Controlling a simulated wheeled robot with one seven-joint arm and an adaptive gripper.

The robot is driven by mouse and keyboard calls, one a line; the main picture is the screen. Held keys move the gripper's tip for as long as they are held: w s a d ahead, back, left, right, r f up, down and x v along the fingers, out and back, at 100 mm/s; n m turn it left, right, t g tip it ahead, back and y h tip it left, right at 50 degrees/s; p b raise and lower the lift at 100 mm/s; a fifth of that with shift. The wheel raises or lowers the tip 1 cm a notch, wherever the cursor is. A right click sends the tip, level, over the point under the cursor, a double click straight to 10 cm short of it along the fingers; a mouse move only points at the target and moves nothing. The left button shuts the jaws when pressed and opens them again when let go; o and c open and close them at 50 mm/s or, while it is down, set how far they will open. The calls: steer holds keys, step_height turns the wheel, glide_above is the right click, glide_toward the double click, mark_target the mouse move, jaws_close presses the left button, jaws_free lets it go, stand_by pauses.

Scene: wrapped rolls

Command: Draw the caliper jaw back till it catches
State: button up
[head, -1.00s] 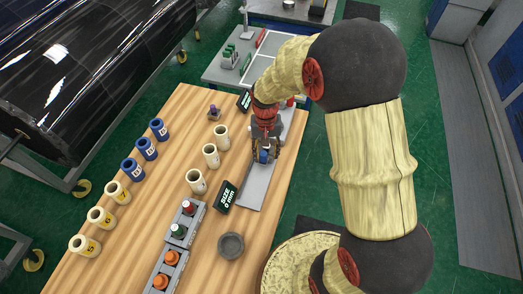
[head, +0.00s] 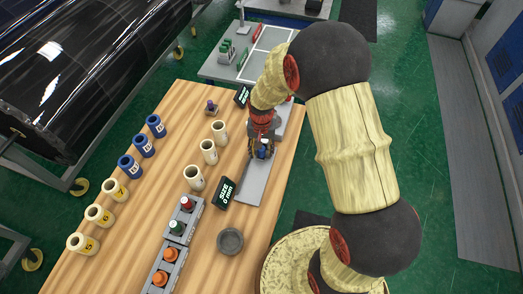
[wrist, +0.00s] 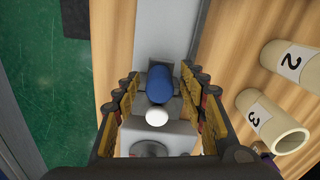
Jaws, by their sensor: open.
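The caliper is a long grey rail (head: 253,184) on the wooden table's right side; it also shows in the wrist view (wrist: 164,30). A blue handle (wrist: 159,84) with a white rounded end stands on its dark sliding jaw. A black display (head: 225,193) beside the rail reads "SIZE 0 mm". My gripper (head: 262,150) is over the rail at the blue handle. In the wrist view my open gripper (wrist: 162,92) has one finger on each side of the handle, with a visible gap on both sides. The lower part of the jaw is partly hidden.
Cream rolls (head: 209,152) stand left of the rail, and cream and blue numbered rolls (head: 115,192) line the table's left. A grey bowl (head: 230,241) and a button box (head: 181,222) are nearer. A second display (head: 243,96) stands behind. Bare wood lies between the roll rows.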

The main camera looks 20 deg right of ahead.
steer(key=c, duration=0.3)
jaws_close()
stand_by(0.6)
